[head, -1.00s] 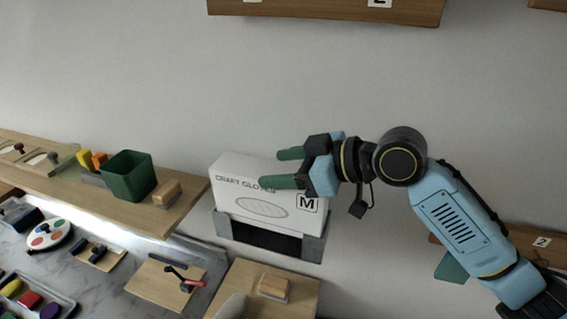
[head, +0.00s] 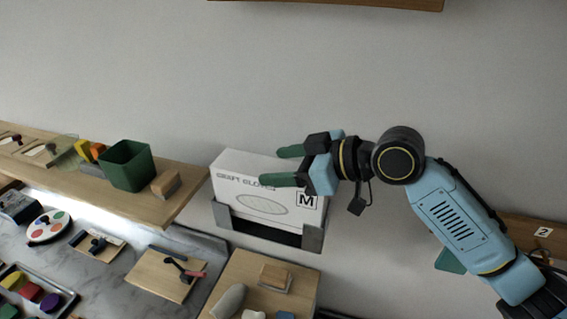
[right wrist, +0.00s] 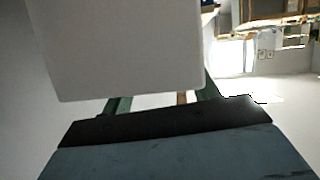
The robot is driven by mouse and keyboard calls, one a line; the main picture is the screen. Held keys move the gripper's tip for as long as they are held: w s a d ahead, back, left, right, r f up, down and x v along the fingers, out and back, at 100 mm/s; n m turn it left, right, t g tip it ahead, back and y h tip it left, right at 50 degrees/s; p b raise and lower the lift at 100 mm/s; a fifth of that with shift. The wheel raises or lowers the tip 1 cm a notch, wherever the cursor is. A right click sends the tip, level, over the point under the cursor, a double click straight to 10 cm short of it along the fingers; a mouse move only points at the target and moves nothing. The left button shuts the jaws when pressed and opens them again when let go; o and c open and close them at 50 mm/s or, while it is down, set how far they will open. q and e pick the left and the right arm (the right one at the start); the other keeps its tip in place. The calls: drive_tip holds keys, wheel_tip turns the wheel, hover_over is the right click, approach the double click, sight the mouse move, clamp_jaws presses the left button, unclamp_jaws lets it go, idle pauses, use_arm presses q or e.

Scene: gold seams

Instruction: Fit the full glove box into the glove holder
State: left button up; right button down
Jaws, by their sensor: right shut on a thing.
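The white glove box (head: 262,206), marked "CRAFT GLOVES" and "M", is upright at the grey glove holder (head: 312,240) on the wall. Its lower part is between the holder's side brackets, and a dark gap shows below it behind the front opening. Whether it rests on the holder's bottom cannot be told. My right gripper (head: 283,166) is shut on the box's upper part, with its green fingers on either side of it. In the right wrist view the box (right wrist: 120,45) fills the space before the fingers. My left gripper is not in view.
A wooden shelf (head: 80,160) at left carries a green bin (head: 127,166) and a wooden block (head: 166,184). Below are a counter with a paint palette (head: 48,226) and a tool board (head: 166,275). A wooden surface (head: 245,268) with small items lies below the holder.

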drive_tip(key=shift+f+b, duration=0.85)
drive_tip(key=shift+f, duration=0.65)
drive_tip(key=shift+c, duration=2.1)
unclamp_jaws()
drive_tip(key=shift+o, duration=0.5)
drive_tip(key=shift+f, duration=0.15)
drive_tip(key=b+v, duration=0.2)
drive_tip(key=v, duration=1.1)
drive_tip(key=shift+d+r, duration=0.15)
drive_tip(key=shift+r, duration=0.05)
